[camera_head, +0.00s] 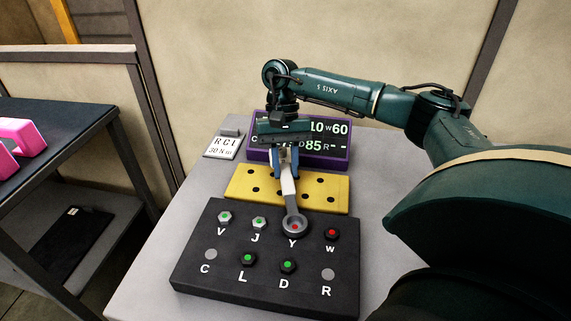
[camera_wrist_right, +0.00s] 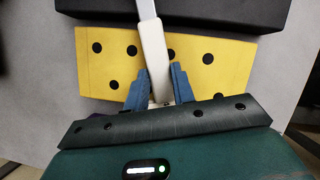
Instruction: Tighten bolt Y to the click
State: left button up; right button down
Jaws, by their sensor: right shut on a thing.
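Bolt Y (camera_head: 295,227) shows a red centre in the back row of the black block (camera_head: 208,285). The grey ring head of a wrench (camera_head: 291,205) sits around it. The wrench's pale handle points back, away from the block. My right gripper (camera_head: 286,170) is shut on the handle, above the yellow plate; its blue fingers flank the wrench handle (camera_wrist_right: 154,55) in the right wrist view. The wrist view does not show the ring head. My left gripper is not in view.
Bolts V (camera_head: 225,217), J (camera_head: 259,222), L (camera_head: 248,258) and D (camera_head: 288,266) show green; bolt W (camera_head: 332,233) shows red. A yellow holed plate (camera_head: 335,193), a purple-framed display (camera_head: 340,157) and a small sign (camera_head: 222,147) stand behind. Pink parts (camera_head: 27,138) lie on a side table.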

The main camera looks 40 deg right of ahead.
jog(key=shift+f, duration=0.4)
jog(key=shift+s+d+m+y+b, duration=0.35)
jog(key=shift+s+d+m, duration=0.4)
jog(key=shift+d+m, duration=0.3)
jog(key=shift+a, duration=0.1)
jog(key=shift+s+d+m+t+y, duration=0.25)
jog(key=shift+s+d+m+t, duration=0.25)
jog(key=shift+s+d+m, duration=0.4)
jog(key=shift+s+d+m+b, duration=0.1)
jog(key=shift+s+m+b, duration=0.15)
jog(key=shift+m+b, duration=0.1)
jog(key=shift+w+a, duration=0.25)
jog(key=shift+w, duration=0.05)
